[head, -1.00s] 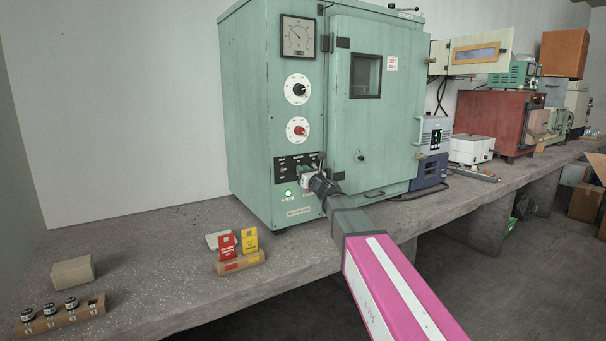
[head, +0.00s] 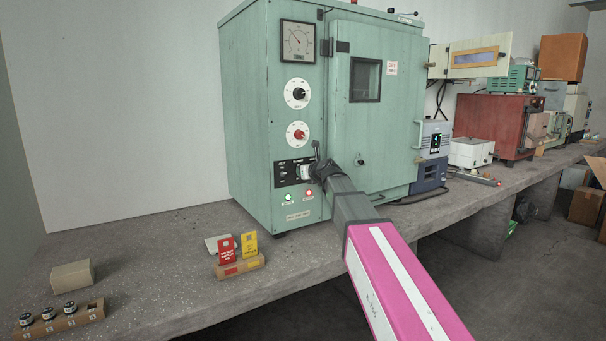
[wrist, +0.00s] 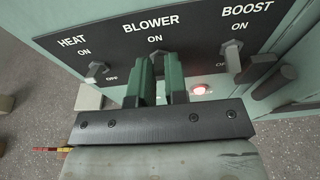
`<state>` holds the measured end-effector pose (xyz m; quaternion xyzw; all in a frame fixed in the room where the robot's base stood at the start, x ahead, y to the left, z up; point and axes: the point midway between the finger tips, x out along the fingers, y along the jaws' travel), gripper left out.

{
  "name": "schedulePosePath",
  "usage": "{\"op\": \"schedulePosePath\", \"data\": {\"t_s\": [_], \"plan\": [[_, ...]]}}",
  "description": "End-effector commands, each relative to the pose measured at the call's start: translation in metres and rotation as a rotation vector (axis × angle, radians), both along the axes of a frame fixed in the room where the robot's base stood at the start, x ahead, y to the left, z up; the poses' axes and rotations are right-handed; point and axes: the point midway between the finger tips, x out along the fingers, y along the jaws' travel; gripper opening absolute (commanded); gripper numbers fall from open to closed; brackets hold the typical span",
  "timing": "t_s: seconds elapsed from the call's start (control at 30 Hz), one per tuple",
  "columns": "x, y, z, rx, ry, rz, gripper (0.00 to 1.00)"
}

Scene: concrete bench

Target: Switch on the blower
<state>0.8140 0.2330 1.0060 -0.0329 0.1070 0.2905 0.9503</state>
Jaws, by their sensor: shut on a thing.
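The switch panel (wrist: 195,42) is a black plate marked HEAT, BLOWER and BOOST, low on the front of a green oven cabinet (head: 245,110). My gripper (wrist: 159,68) is at the BLOWER position, its two green fingers shut on the blower switch. The fingers hide most of the switch, so its position cannot be told. My gripper also shows in the head view (head: 304,172). The heat switch (wrist: 97,69) is to the left and the boost switch (wrist: 232,54) to the right. A red lamp (wrist: 198,89) glows below the panel.
A green lamp (head: 288,198) is lit beside the red one. Red and yellow cards (head: 228,250) stand in a holder on the bench below.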

Motion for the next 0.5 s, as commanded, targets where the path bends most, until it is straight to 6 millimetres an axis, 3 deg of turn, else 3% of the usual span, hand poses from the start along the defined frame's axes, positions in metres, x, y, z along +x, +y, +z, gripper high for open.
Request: {"op": "schedulePosePath", "data": {"t_s": [0.5], "plan": [[0.0011,0.0007,0.0038,-0.053,0.078,0.000,0.00]]}}
